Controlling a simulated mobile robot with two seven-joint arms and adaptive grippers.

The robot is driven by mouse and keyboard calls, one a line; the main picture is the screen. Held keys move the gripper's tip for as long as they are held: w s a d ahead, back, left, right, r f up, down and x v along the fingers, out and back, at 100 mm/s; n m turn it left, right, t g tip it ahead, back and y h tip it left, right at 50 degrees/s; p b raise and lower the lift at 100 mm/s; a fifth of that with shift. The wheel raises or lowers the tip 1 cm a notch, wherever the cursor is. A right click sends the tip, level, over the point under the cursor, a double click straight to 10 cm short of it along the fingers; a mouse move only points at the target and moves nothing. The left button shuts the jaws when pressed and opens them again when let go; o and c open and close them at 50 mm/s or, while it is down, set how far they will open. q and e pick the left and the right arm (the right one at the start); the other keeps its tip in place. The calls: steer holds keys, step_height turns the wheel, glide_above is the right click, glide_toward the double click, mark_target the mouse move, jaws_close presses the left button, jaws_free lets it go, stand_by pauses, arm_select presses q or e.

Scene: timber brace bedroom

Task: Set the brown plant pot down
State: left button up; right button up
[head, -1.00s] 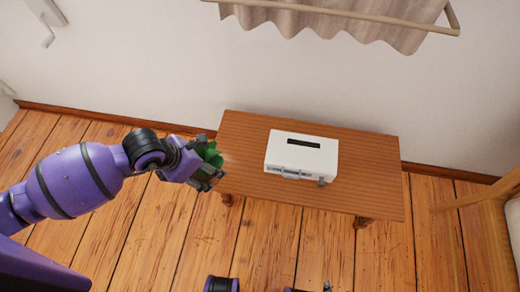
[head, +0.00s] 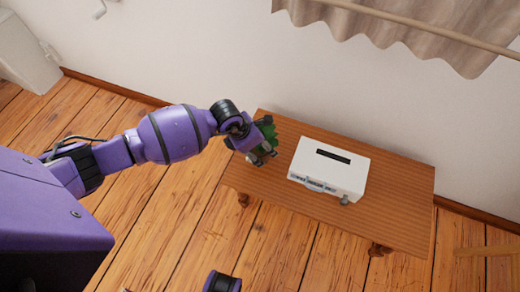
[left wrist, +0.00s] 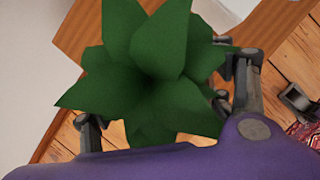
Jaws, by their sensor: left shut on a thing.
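My left gripper (head: 262,152) is shut on the brown plant pot, over the left end of the wooden bench in the head view. The pot itself is hidden by the gripper and the leaves. Its green leaves (head: 268,131) show beside the fingers, and they fill the middle of the left wrist view (left wrist: 155,75). The left wrist view shows a finger (left wrist: 245,85) on either side of the plant. The wooden bench (head: 300,209) lies beneath; I cannot tell whether the pot touches it. My right gripper is not clearly seen.
A white box-shaped device (head: 331,168) sits on the middle of the bench, right of the plant. The bench's left end and right end (head: 405,205) are bare. A wall and a curtain (head: 405,30) stand behind. A white bin (head: 25,55) is far left.

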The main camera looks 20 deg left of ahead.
mark_target(260, 149)
arm_select(q)
steer(key=shift+w+d+f, duration=0.15)
steer(key=shift+w+f, duration=0.15)
steer(key=shift+w, duration=0.05)
step_height(260, 149, down, 2)
steer(key=shift+s+f+b, duration=0.1)
steer(key=shift+f+b, duration=0.15)
steer(key=shift+b, duration=0.25)
steer(key=shift+f, duration=0.3)
steer(key=o, duration=1.7)
steer(key=shift+o, duration=1.1)
arm_select(e)
steer(key=shift+w+f, duration=0.25)
steer(key=shift+f, duration=0.3)
